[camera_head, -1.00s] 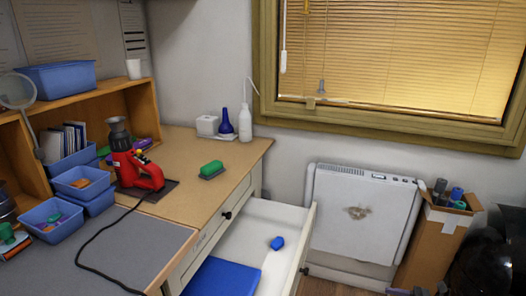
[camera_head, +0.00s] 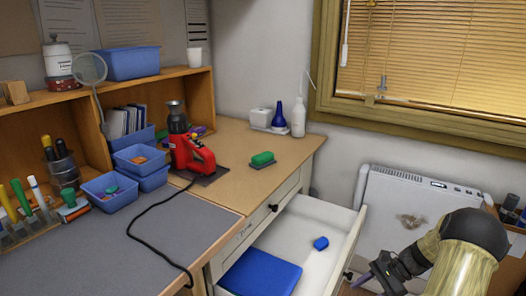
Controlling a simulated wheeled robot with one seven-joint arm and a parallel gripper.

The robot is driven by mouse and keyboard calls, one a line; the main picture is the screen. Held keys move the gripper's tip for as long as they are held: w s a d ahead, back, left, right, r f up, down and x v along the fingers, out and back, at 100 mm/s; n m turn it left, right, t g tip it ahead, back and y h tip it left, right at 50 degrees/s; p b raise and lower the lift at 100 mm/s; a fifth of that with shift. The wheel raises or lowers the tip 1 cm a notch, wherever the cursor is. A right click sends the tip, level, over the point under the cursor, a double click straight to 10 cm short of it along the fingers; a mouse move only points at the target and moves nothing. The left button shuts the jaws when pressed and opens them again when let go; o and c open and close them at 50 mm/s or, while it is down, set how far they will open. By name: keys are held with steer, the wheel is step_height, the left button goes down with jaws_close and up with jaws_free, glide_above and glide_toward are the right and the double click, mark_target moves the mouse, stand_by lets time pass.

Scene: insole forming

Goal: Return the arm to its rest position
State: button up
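My arm (camera_head: 465,255) shows at the lower right of the head view, as a tan and black link. My gripper (camera_head: 372,279) is the dark end at its left, low in the picture and just right of the open drawer's front. It is small and seen at an angle, so I cannot tell whether it is open, shut or holding anything. No task object other than the arm is named.
A white drawer (camera_head: 318,213) stands open, holding a blue flat pad (camera_head: 262,272) and a small blue object (camera_head: 321,243). The desk (camera_head: 235,150) carries a red tool (camera_head: 190,155) and green-topped block (camera_head: 262,159). A white heater (camera_head: 385,200) stands behind my arm.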

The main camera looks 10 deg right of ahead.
steer(key=s+a+r+n+t+h+b, duration=0.1)
steer(key=s+a+r+n+h+b, duration=0.15)
steer(key=a+n, duration=0.45)
steer(key=s+a+r+n+h+b, duration=0.1)
steer(key=s+a+n+h, duration=0.25)
steer(key=a, duration=0.55)
steer(key=s+a+r+n+t+h+b, duration=0.1)
steer(key=s+a+r+n+h+b, duration=0.1)
steer(key=a+n+h, duration=0.4)
step_height(320, 180, up, 30)
steer(key=a+y+p, duration=0.2)
steer(key=p, duration=2.8)
steer(key=shift+s+a+r+n, duration=0.15)
steer(key=shift+s+a+n, duration=0.1)
steer(key=shift+n, duration=0.1)
steer(key=shift+c, duration=1.3)
steer(key=shift+d, duration=0.1)
